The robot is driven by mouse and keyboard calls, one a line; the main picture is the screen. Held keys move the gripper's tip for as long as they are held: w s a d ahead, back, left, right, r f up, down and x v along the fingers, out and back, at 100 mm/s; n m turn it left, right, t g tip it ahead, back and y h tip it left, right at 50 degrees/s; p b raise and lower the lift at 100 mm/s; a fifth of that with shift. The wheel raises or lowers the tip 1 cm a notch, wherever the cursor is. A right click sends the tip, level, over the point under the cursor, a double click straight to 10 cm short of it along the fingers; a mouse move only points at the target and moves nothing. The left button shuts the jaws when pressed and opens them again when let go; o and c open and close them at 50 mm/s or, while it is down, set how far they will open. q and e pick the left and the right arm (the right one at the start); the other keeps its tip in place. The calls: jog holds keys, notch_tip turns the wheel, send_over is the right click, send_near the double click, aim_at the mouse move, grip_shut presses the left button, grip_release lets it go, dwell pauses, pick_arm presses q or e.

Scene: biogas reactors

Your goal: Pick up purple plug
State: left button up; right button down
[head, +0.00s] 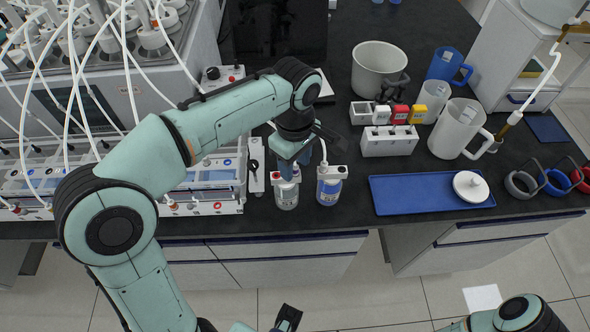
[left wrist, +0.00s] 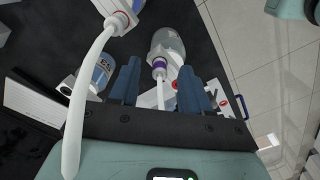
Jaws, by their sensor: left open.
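The purple plug (left wrist: 159,67) shows in the left wrist view as a purple ring at the neck of a clear bottle (left wrist: 168,43), with a white tube at it. In the head view I cannot make the plug out; my left gripper covers that spot. My left gripper (head: 296,165) points down over a small clear bottle (head: 287,196). In the left wrist view its two blue fingers (left wrist: 158,78) stand apart, with the plug between them in the picture; contact is not visible. A dark gripper part, apparently my right gripper (head: 289,317), shows at the bottom edge.
A blue-labelled bottle (head: 328,190) stands close right of the clear one. A tubed reactor rack (head: 215,205) is at left. The bench front edge is near the bottles.

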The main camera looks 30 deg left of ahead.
aim_at(295, 166)
pick_arm(q)
jog(key=shift+f, duration=0.1)
grip_shut()
